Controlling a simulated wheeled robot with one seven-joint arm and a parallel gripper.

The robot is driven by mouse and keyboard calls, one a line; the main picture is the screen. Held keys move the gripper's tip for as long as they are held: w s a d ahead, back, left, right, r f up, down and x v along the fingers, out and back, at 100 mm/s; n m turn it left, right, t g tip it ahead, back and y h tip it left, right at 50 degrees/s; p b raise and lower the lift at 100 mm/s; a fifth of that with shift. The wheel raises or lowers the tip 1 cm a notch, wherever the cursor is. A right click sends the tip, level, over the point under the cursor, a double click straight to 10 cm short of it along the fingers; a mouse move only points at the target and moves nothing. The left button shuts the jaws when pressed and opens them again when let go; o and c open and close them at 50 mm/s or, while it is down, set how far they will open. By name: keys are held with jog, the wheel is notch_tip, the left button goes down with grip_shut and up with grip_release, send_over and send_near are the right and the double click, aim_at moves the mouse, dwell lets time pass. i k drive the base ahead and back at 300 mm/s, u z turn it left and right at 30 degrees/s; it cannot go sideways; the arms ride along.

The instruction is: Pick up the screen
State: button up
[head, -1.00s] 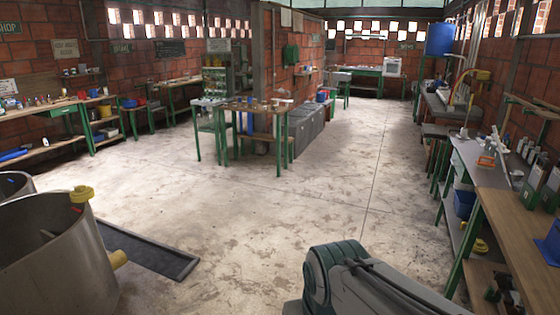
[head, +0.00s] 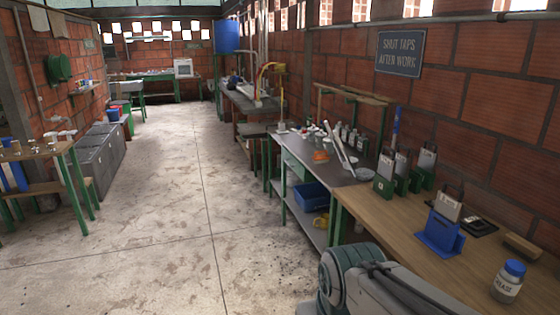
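I cannot tell for sure which thing is the screen. A grey plate with a dark handle loop (head: 447,205) stands upright in a blue stand (head: 438,237) on the wooden bench at the right. Similar grey plates with handles stand behind it in green holders, one at the near right (head: 427,159) and others further left (head: 401,163). A long pale panel (head: 340,150) leans on the grey-topped bench beyond. My arm shows at the bottom, in front of the wooden bench. My gripper is out of view.
A blue-lidded jar (head: 508,282), a wooden block (head: 522,248) and a black flat tray (head: 478,225) lie on the wooden bench (head: 400,225). A blue bin (head: 311,196) sits on the shelf under the grey-topped bench. The concrete floor (head: 150,220) left of the benches is clear.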

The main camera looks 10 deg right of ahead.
aim_at(428, 159)
jog(key=z, duration=0.45)
jog(key=i, duration=2.4)
jog(key=z, duration=0.2)
